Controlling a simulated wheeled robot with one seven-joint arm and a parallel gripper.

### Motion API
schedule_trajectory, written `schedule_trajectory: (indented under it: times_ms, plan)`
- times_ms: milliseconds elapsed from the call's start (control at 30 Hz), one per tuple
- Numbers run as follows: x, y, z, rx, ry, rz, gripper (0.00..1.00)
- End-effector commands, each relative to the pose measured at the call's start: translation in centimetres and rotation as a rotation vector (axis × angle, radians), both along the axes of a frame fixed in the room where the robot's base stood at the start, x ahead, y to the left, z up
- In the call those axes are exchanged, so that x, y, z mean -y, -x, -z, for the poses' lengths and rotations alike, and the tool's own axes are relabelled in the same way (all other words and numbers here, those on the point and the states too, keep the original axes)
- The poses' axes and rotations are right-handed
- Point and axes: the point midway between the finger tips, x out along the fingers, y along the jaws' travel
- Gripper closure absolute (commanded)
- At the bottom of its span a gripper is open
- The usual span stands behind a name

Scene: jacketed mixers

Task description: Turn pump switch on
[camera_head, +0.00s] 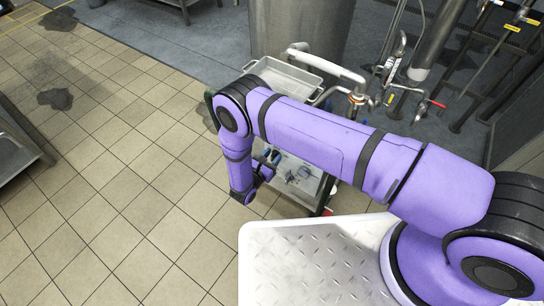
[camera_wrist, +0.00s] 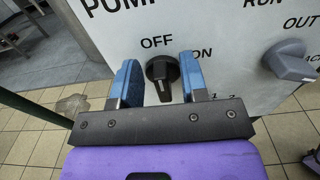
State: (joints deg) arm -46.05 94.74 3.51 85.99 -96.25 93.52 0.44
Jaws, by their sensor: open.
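In the wrist view, the pump switch (camera_wrist: 162,72) is a black rotary knob on a light panel (camera_wrist: 225,30). It sits below the word OFF and left of the word ON, under a partly cut-off PUMP label. Its grip bar runs roughly up and down in the picture; I cannot tell which label it points at. My gripper (camera_wrist: 158,66) is open, with one blue finger on each side of the knob. Whether either finger touches it is not clear. In the head view, my arm bends down beside a cart, and the switch cannot be made out there.
In the head view, a cart tray (camera_head: 286,78), pipes with red handles (camera_head: 437,104) and a large vessel (camera_head: 300,28) stand behind my arm. Tiled floor (camera_head: 110,190) at left is mostly clear.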

Motion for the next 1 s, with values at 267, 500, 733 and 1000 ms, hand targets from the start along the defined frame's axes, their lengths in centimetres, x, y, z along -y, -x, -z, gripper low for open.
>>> schedule_trajectory:
  times_ms: [267,500,733,1000]
  plan:
    - [0.00,-0.02,-0.01,0.000,0.000,0.000,0.76]
    - [0.00,-0.01,-0.01,0.000,0.000,0.000,1.00]
    - [0.01,0.02,-0.03,0.020,-0.025,-0.001,1.00]
    - [0.14,0.21,-0.04,0.115,-0.145,-0.003,1.00]
